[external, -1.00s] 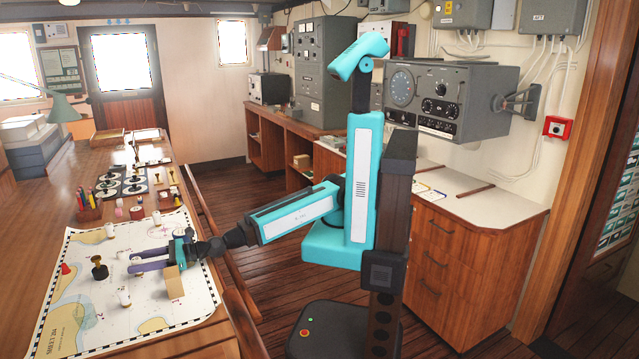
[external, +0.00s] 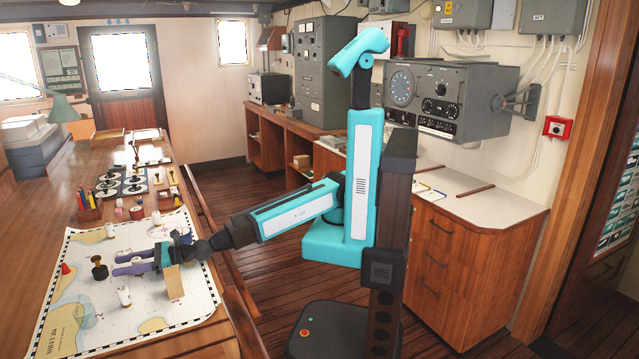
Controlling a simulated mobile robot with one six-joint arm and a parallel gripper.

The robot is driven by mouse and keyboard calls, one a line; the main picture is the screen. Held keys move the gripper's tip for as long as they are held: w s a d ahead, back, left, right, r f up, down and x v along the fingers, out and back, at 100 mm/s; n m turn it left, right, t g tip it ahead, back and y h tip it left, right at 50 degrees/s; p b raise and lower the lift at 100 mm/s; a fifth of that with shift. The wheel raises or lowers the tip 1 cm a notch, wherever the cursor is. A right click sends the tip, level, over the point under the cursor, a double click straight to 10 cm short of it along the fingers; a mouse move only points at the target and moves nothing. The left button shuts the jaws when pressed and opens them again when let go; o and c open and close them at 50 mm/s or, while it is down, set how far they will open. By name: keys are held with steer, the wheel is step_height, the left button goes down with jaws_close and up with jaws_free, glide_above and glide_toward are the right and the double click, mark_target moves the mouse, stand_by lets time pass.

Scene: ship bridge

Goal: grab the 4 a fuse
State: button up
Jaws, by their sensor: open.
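Several small white cylinders that look like fuses stand on the chart; their ratings are too small to read, so I cannot tell which is the 4 A fuse. One white fuse (external: 137,261) stands at my gripper (external: 120,264), apparently between the two purple-grey fingers. The gripper is open and reaches left, low over the chart; contact with the fuse cannot be made out. Another fuse (external: 124,297) stands nearer the camera, and one (external: 109,230) stands farther back. More white pieces, such as one with a red-pink band (external: 137,213), stand at the chart's far edge.
The chart (external: 75,325) lies on the wooden table. A black stamp with a brass knob (external: 99,267) stands left of the gripper, a red cone (external: 66,268) farther left. A tan block (external: 174,282) stands close in front of the gripper. A pen holder (external: 88,205) stands behind.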

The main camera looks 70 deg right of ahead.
steer(key=c, duration=1.1)
steer(key=shift+r, duration=0.1)
steer(key=shift+r+p, duration=2.1)
steer(key=shift+r, duration=2.85)
